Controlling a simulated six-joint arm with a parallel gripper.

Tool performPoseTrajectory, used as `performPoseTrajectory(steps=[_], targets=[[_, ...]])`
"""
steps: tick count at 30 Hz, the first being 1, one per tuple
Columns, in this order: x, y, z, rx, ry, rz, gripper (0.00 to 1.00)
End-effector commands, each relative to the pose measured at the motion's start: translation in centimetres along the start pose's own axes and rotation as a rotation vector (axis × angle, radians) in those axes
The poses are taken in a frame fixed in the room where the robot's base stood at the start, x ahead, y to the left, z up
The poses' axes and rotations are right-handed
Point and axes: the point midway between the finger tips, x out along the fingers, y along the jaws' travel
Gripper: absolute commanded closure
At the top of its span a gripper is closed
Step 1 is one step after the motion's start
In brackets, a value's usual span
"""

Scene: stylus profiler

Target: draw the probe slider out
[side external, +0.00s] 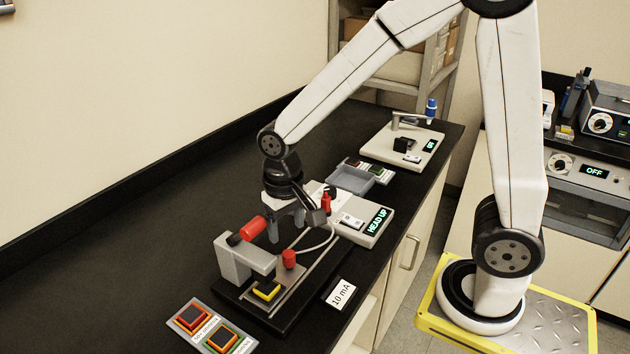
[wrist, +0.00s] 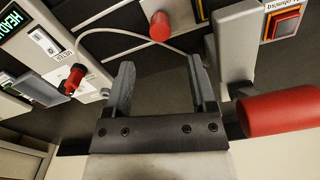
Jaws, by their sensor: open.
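The profiler (side external: 234,262) has a grey upright with an overhanging arm on a black base. A flat carriage plate with an upright red knob (side external: 289,258) lies on the base's rails; the knob also shows beyond my fingertips in the wrist view (wrist: 160,27). A larger red handle (side external: 253,229) lies sideways on a black stem by the upright; it shows at right in the wrist view (wrist: 284,110). I cannot tell which part is the probe slider. My gripper (side external: 290,232) is open and empty, pointing down above the rails, apart from both red parts; it also shows in the wrist view (wrist: 163,75).
A yellow-edged block (side external: 267,290) sits under the overhanging arm. A thin cable (side external: 331,238) loops from the "HEAD UP" box (side external: 372,232), which has a red plug (side external: 326,203). A button panel (side external: 210,328) stands in front; a grey tray (side external: 350,180) lies behind. Left bench is clear.

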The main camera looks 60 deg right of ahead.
Motion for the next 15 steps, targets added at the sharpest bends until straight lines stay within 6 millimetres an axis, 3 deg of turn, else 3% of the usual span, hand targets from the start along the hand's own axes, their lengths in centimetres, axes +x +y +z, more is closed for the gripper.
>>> performPoseTrajectory(steps=[8, 15], targets=[[0.2, 0.0, 0.1, 0.002, 0.001, -0.001, 0.28], [1.6, 0.0, 0.1, 0.002, -0.001, 0.0, 0.28]])
